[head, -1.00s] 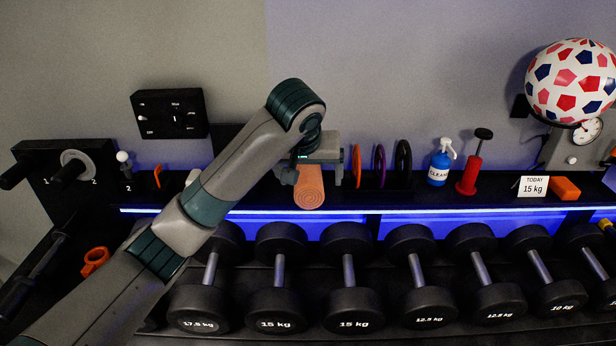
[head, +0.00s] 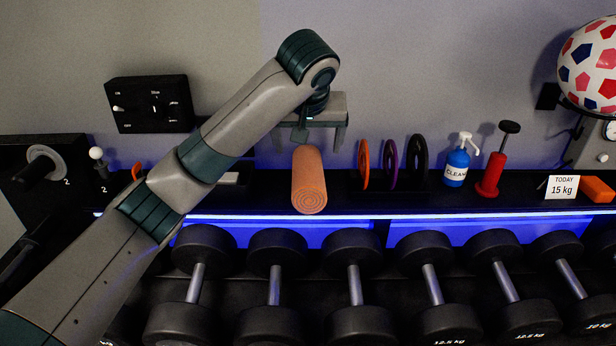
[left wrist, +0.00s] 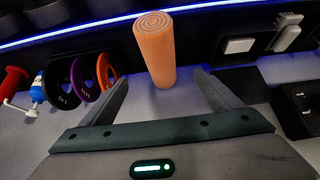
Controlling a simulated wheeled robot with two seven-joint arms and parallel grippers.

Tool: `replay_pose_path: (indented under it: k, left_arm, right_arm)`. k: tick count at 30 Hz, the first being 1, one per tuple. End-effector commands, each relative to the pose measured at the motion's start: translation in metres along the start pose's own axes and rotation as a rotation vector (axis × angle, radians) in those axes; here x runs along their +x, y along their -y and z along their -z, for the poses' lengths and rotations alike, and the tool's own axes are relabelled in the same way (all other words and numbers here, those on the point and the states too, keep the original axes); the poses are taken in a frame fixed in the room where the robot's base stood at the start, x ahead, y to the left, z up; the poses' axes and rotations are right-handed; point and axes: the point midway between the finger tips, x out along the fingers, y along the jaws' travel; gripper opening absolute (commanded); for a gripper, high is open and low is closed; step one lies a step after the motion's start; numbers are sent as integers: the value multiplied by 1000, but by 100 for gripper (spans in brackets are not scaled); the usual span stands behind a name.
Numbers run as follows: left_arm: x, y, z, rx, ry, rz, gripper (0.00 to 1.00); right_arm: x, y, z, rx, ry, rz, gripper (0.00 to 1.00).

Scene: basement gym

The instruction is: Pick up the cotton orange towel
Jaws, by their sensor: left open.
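The orange towel (head: 308,182) is rolled into a cylinder and lies on the black shelf, its spiral end facing me. My left gripper (head: 309,140) is open and empty in the head view, at the towel's far end, with one finger to each side in the picture. In the left wrist view the towel (left wrist: 155,50) stands between and beyond the open fingertips (left wrist: 161,80). I see no finger closed on it. My right gripper is not in view.
Right of the towel stand thin discs, an orange one (head: 363,164) nearest, then a blue cleaner bottle (head: 457,165) and a red pump-like object (head: 491,175). Dumbbells (head: 352,265) fill the rack below the shelf. A black control box (head: 152,104) is on the wall.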

Motion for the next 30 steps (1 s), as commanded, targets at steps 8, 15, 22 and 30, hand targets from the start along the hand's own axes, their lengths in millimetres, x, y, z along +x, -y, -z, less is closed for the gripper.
replay_pose_path:
  k: [8, 15, 22, 30]
  left_arm:
    - [15, -1, -1, 0, 2, -3, 85]
    - [53, -1, -2, -1, 7, -1, 85]
    - [90, 1, 2, 0, 4, 3, 85]
    - [120, 0, 1, 0, 1, 0, 85]
  right_arm:
    - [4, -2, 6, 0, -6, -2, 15]
    - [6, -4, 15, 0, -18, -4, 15]
    - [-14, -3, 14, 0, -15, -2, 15]
    - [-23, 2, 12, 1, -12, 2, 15]
